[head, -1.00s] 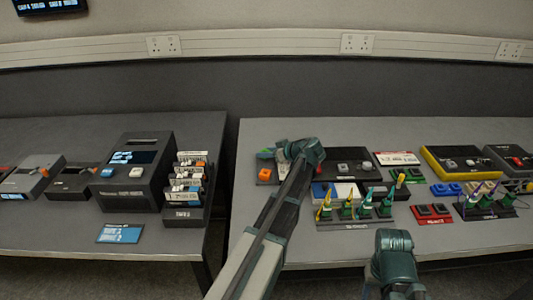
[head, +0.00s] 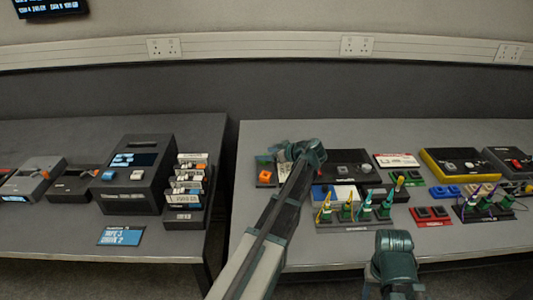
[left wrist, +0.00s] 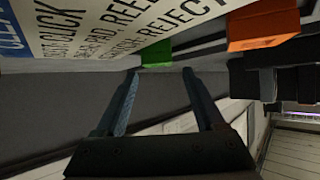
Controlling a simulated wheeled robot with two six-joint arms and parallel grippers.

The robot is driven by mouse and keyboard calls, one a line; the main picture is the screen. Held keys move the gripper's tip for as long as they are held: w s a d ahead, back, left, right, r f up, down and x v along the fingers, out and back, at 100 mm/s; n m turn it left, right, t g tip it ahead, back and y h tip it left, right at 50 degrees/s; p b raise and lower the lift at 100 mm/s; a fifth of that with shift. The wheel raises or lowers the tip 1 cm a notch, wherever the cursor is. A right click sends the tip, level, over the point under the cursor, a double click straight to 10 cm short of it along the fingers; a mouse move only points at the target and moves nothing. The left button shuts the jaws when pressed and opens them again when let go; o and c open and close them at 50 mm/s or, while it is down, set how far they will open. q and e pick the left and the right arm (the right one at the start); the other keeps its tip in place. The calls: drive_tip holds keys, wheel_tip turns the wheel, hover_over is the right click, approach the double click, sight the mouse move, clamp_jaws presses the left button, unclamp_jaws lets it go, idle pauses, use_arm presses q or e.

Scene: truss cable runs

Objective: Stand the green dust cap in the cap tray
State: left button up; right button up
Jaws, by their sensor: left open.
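In the left wrist view a small green block (left wrist: 157,53), which looks like the green dust cap, is close to the fingertips of my left gripper (left wrist: 160,72). The two fingers are apart with nothing held between them. I cannot tell the gap between fingertips and block. In the head view my left wrist hides the jaws and this green block. An orange block (left wrist: 262,30) is to the right in the wrist view; one also sits on a dark base (head: 265,184) in the head view. I cannot make out which thing is the cap tray. My right gripper's jaws do not show.
A printed board (left wrist: 120,25) is very near the left fingers. On the right table, a rack of upright coloured connectors (head: 345,228), a red tray (head: 432,222) and a yellow-edged box (head: 430,165) stand close together. The left table (head: 60,235) has free room at its front.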

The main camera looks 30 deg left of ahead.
use_arm(q)
drive_tip(key=p+v, duration=0.4)
drive_tip(key=v, duration=0.6)
drive_tip(key=shift+d+r, duration=0.1)
drive_tip(key=shift+r, duration=0.05)
drive_tip(key=shift+s+d+r+p, duration=0.1)
drive_tip(key=shift+d+r+p, duration=0.05)
drive_tip(key=shift+d+p, duration=0.3)
